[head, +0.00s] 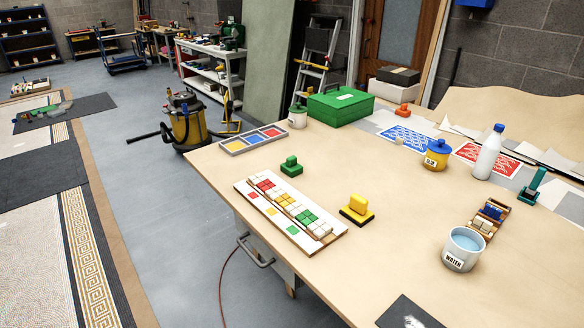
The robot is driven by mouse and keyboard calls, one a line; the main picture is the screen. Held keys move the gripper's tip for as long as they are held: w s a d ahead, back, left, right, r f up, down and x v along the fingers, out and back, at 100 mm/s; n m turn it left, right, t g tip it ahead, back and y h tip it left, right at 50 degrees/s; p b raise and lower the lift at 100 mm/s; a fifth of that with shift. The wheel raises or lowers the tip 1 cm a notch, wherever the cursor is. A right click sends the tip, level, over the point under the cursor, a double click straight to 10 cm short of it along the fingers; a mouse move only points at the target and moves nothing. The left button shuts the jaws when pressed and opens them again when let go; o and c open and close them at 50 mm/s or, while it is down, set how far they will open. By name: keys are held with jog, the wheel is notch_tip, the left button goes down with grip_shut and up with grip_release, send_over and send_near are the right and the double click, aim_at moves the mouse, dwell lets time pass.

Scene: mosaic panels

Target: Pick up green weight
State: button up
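The green weight (291,168) is a small green block with a raised grip on top. It stands upright on the wooden workbench (385,270), just behind the long white mosaic panel (290,217) and apart from it. My gripper is not in view, and nothing touches or covers the green weight.
A yellow weight (357,209) stands right of the panel, and a red one (402,110) is farther back. A divided tray (252,140) lies behind left. A green case (340,106), glue pot (436,155), white bottle (487,153) and water cup (462,249) also stand on the bench.

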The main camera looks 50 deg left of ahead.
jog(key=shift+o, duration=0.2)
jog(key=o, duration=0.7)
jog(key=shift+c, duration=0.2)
